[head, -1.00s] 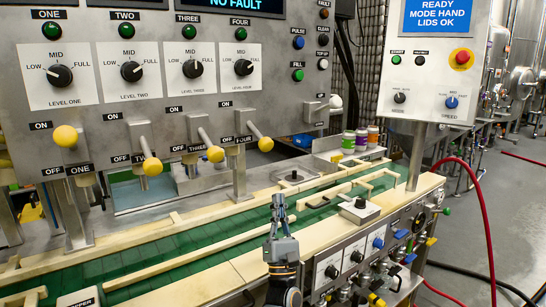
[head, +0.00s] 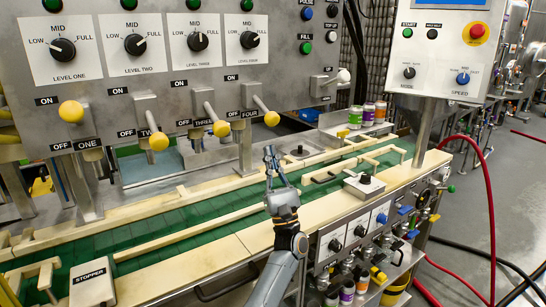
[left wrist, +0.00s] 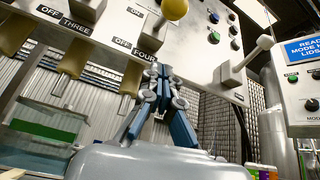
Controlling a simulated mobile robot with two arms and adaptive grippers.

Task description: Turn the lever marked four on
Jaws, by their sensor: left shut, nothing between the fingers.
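The lever marked four has a yellow knob (head: 271,118) on a pale rod, at the right end of the row of four-lever panel levers in the head view. Its knob sticks out low, near the height of the OFF label (head: 236,115) and below the ON label (head: 231,83). In the left wrist view its knob (left wrist: 174,9) is at the top edge, above the FOUR label (left wrist: 148,52). My left gripper (head: 270,155) is shut and empty, below the knob and apart from it. Its fingertips (left wrist: 157,72) also show in the left wrist view. My right gripper is not in view.
Levers one (head: 71,111), two (head: 158,141) and three (head: 221,128) stand to the left. A green conveyor (head: 170,229) with pale rails runs below. A stopper block (head: 92,283) sits at lower left. A control box (head: 440,45) stands to the right.

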